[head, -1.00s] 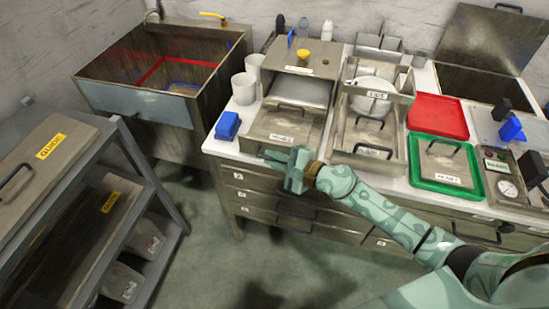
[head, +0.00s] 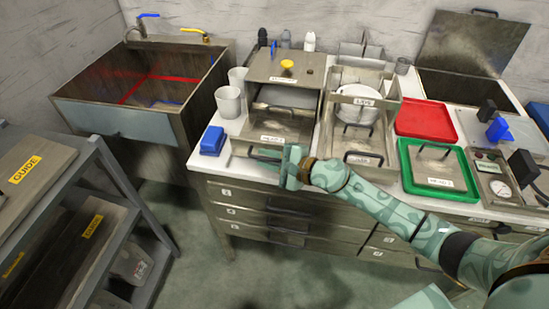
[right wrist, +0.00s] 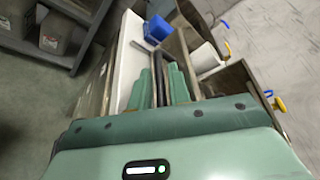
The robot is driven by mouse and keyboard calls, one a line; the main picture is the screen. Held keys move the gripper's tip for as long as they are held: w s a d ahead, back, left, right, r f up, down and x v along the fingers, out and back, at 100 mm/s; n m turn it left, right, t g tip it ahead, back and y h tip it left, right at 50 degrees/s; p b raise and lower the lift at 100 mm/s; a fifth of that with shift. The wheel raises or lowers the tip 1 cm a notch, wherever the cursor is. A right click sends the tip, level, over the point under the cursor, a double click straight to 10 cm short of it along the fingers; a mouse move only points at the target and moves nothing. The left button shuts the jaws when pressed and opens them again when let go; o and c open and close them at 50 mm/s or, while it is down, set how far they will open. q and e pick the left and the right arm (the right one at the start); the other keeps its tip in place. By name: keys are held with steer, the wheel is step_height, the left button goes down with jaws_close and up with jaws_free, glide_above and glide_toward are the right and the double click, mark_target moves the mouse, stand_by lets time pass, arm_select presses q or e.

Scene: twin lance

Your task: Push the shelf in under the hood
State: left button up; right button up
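The hood (head: 262,66) is a grey metal box with a yellow knob on top, at the back of the white counter. The shelf (head: 246,127) is a flat grey metal slab with a label near its front edge. Its rear part is below the hood front, and its front part sticks out toward me. My right gripper (head: 280,162) is at the shelf's front edge, at the dark front handle (head: 262,154). In the right wrist view the gripper fingers (right wrist: 161,86) lie close on both sides of a dark bar. My left gripper is not in view.
A blue block (head: 212,140) and white cups (head: 228,102) stand left of the shelf. A tray unit with a bowl (head: 353,113) stands close on its right. Red (head: 425,118) and green (head: 408,172) trays are farther right. A sink (head: 120,122) is at left.

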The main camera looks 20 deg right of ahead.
steer(key=b+v, duration=0.1)
steer(key=v, duration=1.5)
steer(key=shift+b, duration=0.3)
steer(key=shift+o, duration=0.3)
steer(key=shift+s+d, duration=0.1)
